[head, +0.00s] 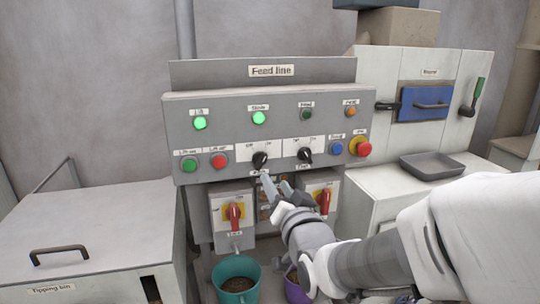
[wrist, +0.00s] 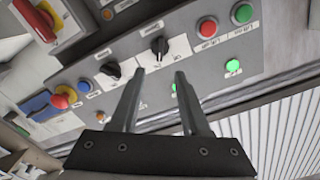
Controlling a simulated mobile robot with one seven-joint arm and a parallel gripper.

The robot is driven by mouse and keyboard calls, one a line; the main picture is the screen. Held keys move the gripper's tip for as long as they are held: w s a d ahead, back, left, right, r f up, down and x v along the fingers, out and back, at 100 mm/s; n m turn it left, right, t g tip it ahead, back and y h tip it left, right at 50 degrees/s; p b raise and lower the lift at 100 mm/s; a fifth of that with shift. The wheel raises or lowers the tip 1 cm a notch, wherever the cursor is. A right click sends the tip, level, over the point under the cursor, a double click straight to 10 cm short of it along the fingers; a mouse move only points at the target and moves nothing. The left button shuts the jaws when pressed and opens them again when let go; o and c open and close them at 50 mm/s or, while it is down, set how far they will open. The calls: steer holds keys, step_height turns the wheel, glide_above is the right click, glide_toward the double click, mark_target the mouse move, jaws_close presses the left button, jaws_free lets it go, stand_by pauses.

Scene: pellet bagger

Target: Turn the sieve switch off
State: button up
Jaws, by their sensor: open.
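On the grey "Feed line" panel, two black rotary switches sit on white plates. The left one (head: 260,160), nearest the lift buttons, appears to be the sieve switch; its label below is small and partly covered by my gripper. It also shows in the wrist view (wrist: 160,46). The second black switch (head: 304,155) is to its right. The lamp that seems labelled sieve (head: 259,117) glows green. My gripper (head: 277,185) is open and empty, just below the left switch; in the wrist view its fingertips (wrist: 160,74) are apart, with the switch beyond the gap. I see no contact.
Green (head: 189,164) and red (head: 219,160) buttons lie left of the switches; a blue button (head: 336,148) and red emergency stop (head: 363,148) lie right. Red-handled isolators (head: 234,214) are below. A teal bucket (head: 236,280) stands beneath. A grey tray (head: 432,166) rests at right.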

mark_target(263, 161)
steer(key=p+x, duration=0.1)
steer(key=x, duration=0.9)
steer(key=shift+w, duration=0.1)
jaws_close()
